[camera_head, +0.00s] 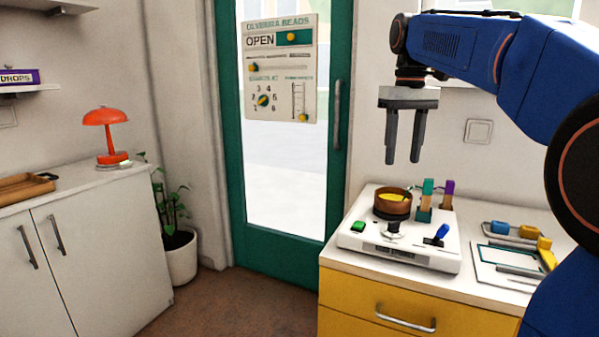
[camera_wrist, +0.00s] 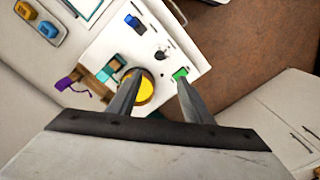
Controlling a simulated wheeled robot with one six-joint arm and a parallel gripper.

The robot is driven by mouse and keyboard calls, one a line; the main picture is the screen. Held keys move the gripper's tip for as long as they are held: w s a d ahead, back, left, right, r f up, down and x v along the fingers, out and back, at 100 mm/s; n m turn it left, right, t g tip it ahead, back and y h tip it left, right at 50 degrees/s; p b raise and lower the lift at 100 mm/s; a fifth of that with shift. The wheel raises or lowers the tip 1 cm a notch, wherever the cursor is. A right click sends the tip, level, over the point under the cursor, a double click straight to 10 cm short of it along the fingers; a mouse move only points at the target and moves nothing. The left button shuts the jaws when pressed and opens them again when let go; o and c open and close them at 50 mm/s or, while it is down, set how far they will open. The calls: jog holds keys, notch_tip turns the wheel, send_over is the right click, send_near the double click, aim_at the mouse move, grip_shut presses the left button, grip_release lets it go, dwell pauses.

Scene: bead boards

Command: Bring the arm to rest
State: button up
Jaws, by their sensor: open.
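My gripper (camera_head: 404,158) hangs pointing down above the white bead device on the yellow cabinet. Its two fingers are apart with nothing between them. In the wrist view the gripper (camera_wrist: 155,88) shows its two fingers over the device. My blue arm comes in from the upper right of the head view. The white device (camera_head: 357,241) carries a brown bowl (camera_head: 392,207) with yellow contents, a green button (camera_head: 358,226), a black knob (camera_head: 393,230) and a blue lever (camera_head: 441,233). The fingers are clear of all of these.
A tray with blue and yellow pieces (camera_head: 499,227) lies to the right. A green door (camera_head: 232,152) with a bead board (camera_head: 281,72) is behind. A red lamp (camera_head: 105,117) stands on the left cabinet. The floor between is clear.

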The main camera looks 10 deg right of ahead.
jog(key=s+a+f+t, duration=0.2)
jog(key=s+f, duration=1)
jog(key=f, duration=0.3)
jog(key=s+a+f+m+t, duration=0.1)
jog(key=s+a+f+t, duration=0.1)
jog(key=s+f, duration=1.1)
notch_tip(320, 180, down, 3)
jog(key=shift+s+a+f+t, duration=0.1)
jog(key=shift+s+a+t, duration=0.15)
jog(key=shift+a+t, duration=0.25)
